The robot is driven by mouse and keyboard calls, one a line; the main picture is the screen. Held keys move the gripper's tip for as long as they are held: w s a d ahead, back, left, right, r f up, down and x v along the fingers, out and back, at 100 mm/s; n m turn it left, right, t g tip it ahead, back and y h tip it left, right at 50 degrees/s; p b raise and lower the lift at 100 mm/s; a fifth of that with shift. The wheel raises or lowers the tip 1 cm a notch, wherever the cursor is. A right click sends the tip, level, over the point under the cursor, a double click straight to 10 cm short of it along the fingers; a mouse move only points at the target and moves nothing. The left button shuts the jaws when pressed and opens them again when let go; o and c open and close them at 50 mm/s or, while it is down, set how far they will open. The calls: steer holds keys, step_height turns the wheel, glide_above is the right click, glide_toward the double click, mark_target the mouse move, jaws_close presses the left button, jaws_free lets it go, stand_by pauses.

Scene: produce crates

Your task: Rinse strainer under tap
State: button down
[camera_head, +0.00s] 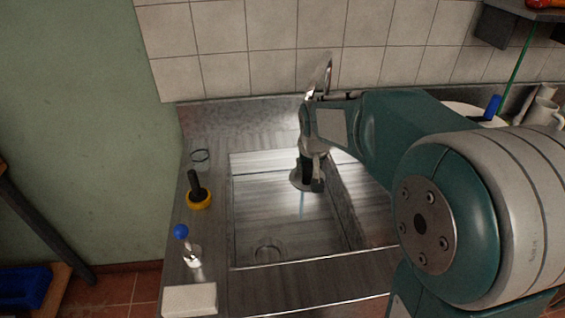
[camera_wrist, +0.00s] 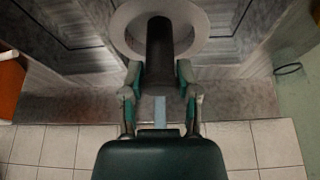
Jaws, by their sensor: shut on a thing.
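My gripper (camera_head: 313,160) is over the sink (camera_head: 285,215), just below the chrome tap (camera_head: 319,78) in the head view. The wrist view shows the strainer's pale ring (camera_wrist: 197,42) around the dark handle, with my gripper's fingers (camera_wrist: 160,78) on both sides of the handle. A thin pale-blue streak, which looks like water, drops below the strainer into the basin. My gripper hides part of the tap.
On the left counter are a clear glass (camera_head: 200,156), a black-handled tool with a yellow ring (camera_head: 199,199), a blue-topped item (camera_head: 182,232) and a pale block (camera_head: 189,299). A tiled wall (camera_head: 225,50) stands behind. A white mug (camera_head: 543,108) is at the right.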

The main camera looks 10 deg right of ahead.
steer(key=s+d+r, duration=0.2)
steer(key=s+r, duration=0.2)
steer(key=shift+s+d, duration=0.15)
steer(key=shift+d, duration=0.15)
stand_by(0.9)
